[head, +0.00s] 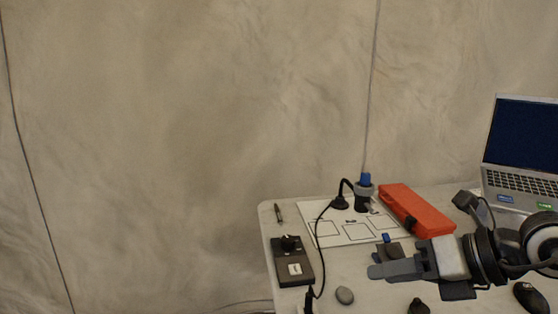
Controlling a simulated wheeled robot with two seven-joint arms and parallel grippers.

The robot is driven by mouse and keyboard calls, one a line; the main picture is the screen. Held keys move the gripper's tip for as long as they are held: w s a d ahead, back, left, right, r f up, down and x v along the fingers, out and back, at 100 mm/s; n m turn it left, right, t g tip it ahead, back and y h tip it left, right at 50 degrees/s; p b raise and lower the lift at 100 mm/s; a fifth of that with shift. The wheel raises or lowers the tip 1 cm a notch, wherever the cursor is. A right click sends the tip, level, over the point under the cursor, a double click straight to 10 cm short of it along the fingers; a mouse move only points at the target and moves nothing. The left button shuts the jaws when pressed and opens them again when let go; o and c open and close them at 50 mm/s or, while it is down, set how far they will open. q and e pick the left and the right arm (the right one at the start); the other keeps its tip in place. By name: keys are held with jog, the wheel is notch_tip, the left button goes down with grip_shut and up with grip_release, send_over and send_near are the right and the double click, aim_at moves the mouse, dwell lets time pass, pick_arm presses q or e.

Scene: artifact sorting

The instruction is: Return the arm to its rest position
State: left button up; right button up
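My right gripper (392,269) reaches in from the right over the table, its grey fingers pointing left. Its fingers overlap in this view, so I cannot tell whether they are open or shut. No held object can be made out. A white sheet with black outlined boxes (327,241) lies just beyond it. A small dark item with a blue part (387,239) shows right behind the fingers; its contact with them is unclear. A grey stone (344,295) and a dark stone (418,307) lie on the near side. My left gripper is out of view.
A red-orange case (418,209) lies behind my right arm, and an open laptop (522,140) stands at the back right. A black control box (292,262), a pen (278,213), a cabled dark device (363,195) and a black mouse (532,298) are on the table (380,297).

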jog(key=s+a+r+m+t+y+p, duration=0.1)
jog(key=s+a+r+m+t+y, duration=0.2)
jog(key=a+m+y, duration=0.55)
jog(key=d+f+m+t+h+p, duration=0.1)
jog(key=d+f+m+t+h, duration=0.25)
jog(key=f+m+h, duration=0.55)
jog(key=d+f+m+t+h+p, duration=0.1)
jog(key=d+f+m+t+h, duration=0.3)
jog(key=m, duration=0.8)
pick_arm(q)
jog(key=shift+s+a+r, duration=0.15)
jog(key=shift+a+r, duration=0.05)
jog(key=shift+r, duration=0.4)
pick_arm(e)
jog(key=s+a+f+m+g+h, duration=0.1)
jog(key=s+a+f+m+g, duration=0.1)
jog(key=s+f+m+g, duration=0.4)
jog(key=s+f+m, duration=0.1)
jog(key=s+f, duration=0.3)
jog(key=f, duration=0.4)
jog(key=shift+f, duration=0.2)
